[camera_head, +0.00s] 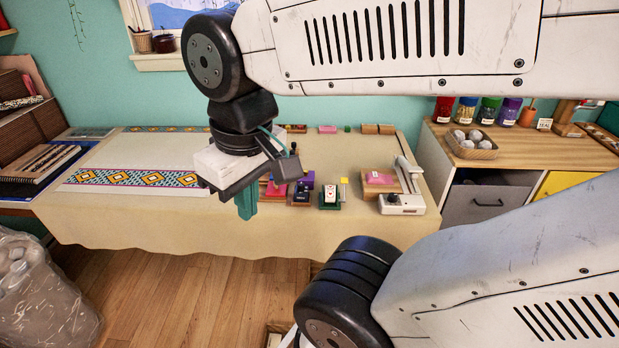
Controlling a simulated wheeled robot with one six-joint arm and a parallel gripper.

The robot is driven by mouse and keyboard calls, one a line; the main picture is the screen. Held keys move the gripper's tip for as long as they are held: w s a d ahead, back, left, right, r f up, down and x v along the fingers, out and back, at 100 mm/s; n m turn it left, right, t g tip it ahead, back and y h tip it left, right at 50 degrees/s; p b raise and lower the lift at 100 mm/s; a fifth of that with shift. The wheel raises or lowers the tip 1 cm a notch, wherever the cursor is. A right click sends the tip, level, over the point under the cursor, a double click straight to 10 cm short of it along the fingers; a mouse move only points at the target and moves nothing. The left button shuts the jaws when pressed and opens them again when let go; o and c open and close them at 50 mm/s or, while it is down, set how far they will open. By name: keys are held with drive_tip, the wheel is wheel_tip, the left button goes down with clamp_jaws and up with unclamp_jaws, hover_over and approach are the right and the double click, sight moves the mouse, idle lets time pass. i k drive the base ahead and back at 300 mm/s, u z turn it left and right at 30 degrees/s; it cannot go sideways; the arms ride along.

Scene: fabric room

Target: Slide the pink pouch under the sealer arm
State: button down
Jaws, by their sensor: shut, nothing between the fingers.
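A pink pouch (379,178) lies flat on a small wooden block at the right part of the table, beside the sealer. The white sealer (402,204) stands at the table's right front edge, with its sealer arm (409,172) raised at a slant to the right of the pouch. My gripper (246,207) is shut and empty, pointing down over the front part of the table. It is well to the left of the pouch and sealer. My wrist hides part of the table behind it.
Small stamps and blocks (330,194) stand between my gripper and the sealer. A patterned cloth strip (130,178) lies on the left of the cloth-covered table (110,218). A wooden cabinet (515,150) with jars and a basket stands at right. The table's left front is clear.

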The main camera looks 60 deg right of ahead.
sight(374, 178)
drive_tip(key=u, duration=0.55)
drive_tip(key=k, duration=2)
drive_tip(key=z, duration=1.3)
drive_tip(key=i, duration=1.65)
